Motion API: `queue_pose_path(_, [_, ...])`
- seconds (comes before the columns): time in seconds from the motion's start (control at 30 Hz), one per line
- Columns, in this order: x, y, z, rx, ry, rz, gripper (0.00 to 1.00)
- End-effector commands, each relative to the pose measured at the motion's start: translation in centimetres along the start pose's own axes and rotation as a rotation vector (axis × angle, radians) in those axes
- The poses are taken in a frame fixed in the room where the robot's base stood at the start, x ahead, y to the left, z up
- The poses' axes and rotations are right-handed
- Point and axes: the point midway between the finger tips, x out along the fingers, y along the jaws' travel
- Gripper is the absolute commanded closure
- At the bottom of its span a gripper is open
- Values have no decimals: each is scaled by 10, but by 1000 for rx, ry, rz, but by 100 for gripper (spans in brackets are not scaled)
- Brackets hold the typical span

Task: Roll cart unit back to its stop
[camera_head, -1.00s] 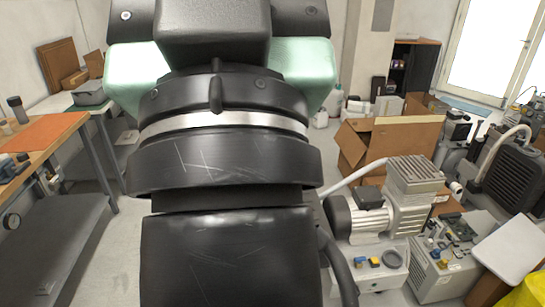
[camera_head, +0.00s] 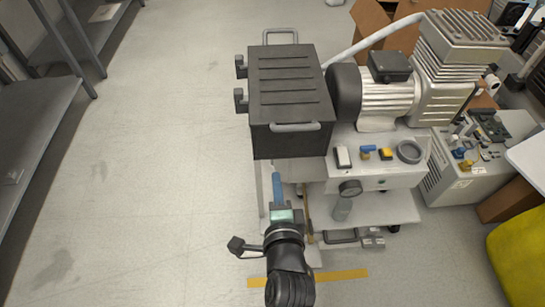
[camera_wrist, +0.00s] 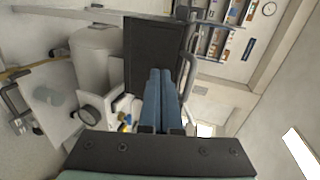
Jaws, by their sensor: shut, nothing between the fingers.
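The cart unit in the head view carries a black ribbed box (camera_head: 290,85), a motor and finned compressor (camera_head: 440,85), and a grey control panel (camera_head: 375,170) with a round gauge. A grey bar handle (camera_head: 295,127) sits on the box's near edge. My gripper (camera_head: 276,178) is shut and empty, its blue fingers in front of the box, below that handle in the picture. In the wrist view the closed fingers (camera_wrist: 160,75) point toward the black box (camera_wrist: 148,45), with the grey handle (camera_wrist: 188,70) just to their right. I cannot tell whether they touch anything.
A yellow tape strip (camera_head: 340,274) lies on the floor before the cart. Grey shelving (camera_head: 40,110) stands at left, with clear floor between. A second grey unit (camera_head: 480,160), a cardboard box (camera_head: 385,25) and a yellow object (camera_head: 520,255) crowd the right.

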Motion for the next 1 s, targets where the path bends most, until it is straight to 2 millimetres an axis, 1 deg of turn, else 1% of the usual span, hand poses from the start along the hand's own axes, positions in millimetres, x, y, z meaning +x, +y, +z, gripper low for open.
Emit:
queue_pose_path(0.03, [0, 12, 1, 20, 0, 13, 100])
queue_pose_path(0.1, [2, 17, 1, 35, 0, 18, 100])
queue_pose_path(0.17, [7, 17, 1, 38, 0, 19, 100])
queue_pose_path(0.27, [20, 16, 1, 35, 0, 17, 100])
queue_pose_path(0.7, [100, 17, 1, 32, -1, 16, 100])
queue_pose_path(0.9, [125, 9, 1, 31, -1, 16, 100])
queue_pose_path(1.0, [132, 6, 1, 31, 0, 16, 100])
